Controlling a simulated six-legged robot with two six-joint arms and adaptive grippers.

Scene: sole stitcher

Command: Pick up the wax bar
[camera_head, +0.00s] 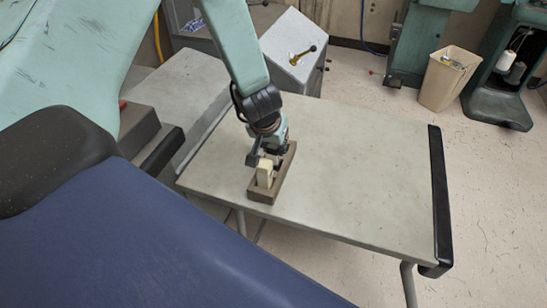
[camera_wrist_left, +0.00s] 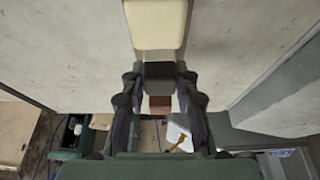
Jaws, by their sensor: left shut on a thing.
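My right gripper is in neither view.
The grey table (camera_head: 370,170) is bare around the holder, with a black strip (camera_head: 440,200) along its right edge. A grey box with a brass-coloured handle (camera_head: 302,54) stands behind. A beige bin (camera_head: 448,80) and green machines (camera_head: 505,75) stand on the floor at back right.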

